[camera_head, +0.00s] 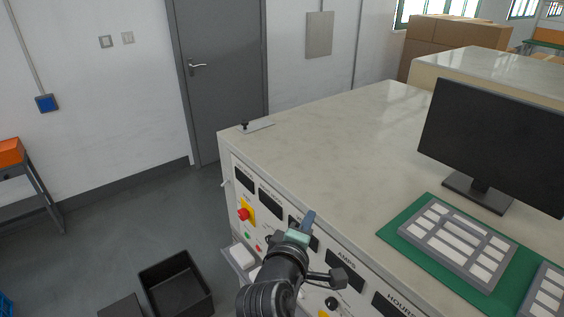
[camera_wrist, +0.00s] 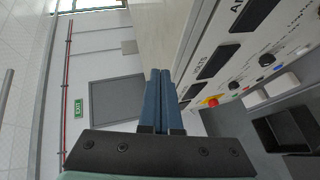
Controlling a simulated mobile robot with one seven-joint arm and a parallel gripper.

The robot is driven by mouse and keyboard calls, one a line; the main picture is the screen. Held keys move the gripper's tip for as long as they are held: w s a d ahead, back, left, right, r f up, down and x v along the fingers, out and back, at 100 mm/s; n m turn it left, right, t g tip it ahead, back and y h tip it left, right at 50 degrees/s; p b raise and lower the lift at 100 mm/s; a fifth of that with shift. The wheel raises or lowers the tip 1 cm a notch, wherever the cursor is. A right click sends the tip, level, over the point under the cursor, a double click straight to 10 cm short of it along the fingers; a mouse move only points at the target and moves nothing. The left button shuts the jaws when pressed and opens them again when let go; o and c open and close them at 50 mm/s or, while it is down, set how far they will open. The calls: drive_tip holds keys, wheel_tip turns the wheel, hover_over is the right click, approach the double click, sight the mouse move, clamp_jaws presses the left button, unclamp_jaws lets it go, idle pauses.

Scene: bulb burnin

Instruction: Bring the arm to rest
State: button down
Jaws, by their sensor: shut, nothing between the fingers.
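My gripper (camera_head: 308,219) is in front of the cabinet's control panel, near its top edge, in the head view. In the wrist view its two blue fingers (camera_wrist: 160,100) lie together with nothing between them. The cabinet (camera_head: 320,130) has a pale top and a white front panel with dark displays, knobs and a red button on yellow (camera_head: 244,214). The red button also shows in the wrist view (camera_wrist: 211,101). My arm hides part of the panel in the head view. I cannot tell whether the gripper touches the cabinet.
A black bin (camera_head: 176,285) stands on the floor left of my arm. A monitor (camera_head: 492,140) and a keyboard on a green mat (camera_head: 397,232) are on the cabinet top at the right. A grey door (camera_head: 222,80) is behind. The floor at the left is mostly clear.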

drive_tip(key=s+a+r+m+t+y, duration=0.1)
drive_tip(key=s+r+m+t, duration=0.2)
drive_tip(key=r, duration=1)
drive_tip(key=s+a+r+m+t, duration=0.2)
drive_tip(key=r+m+t, duration=0.2)
drive_tip(key=r, duration=1)
drive_tip(key=s+a+r+m+t+y, duration=0.2)
drive_tip(key=s+r+m+t, duration=0.3)
drive_tip(key=s+r, duration=1)
wheel_tip(320, 180, up, 2)
drive_tip(key=shift+s+r+t+y+b, duration=0.15)
drive_tip(key=shift+s+t+y+b, duration=0.4)
drive_tip(key=shift+y, duration=0.35)
drive_tip(key=shift+w, duration=0.2)
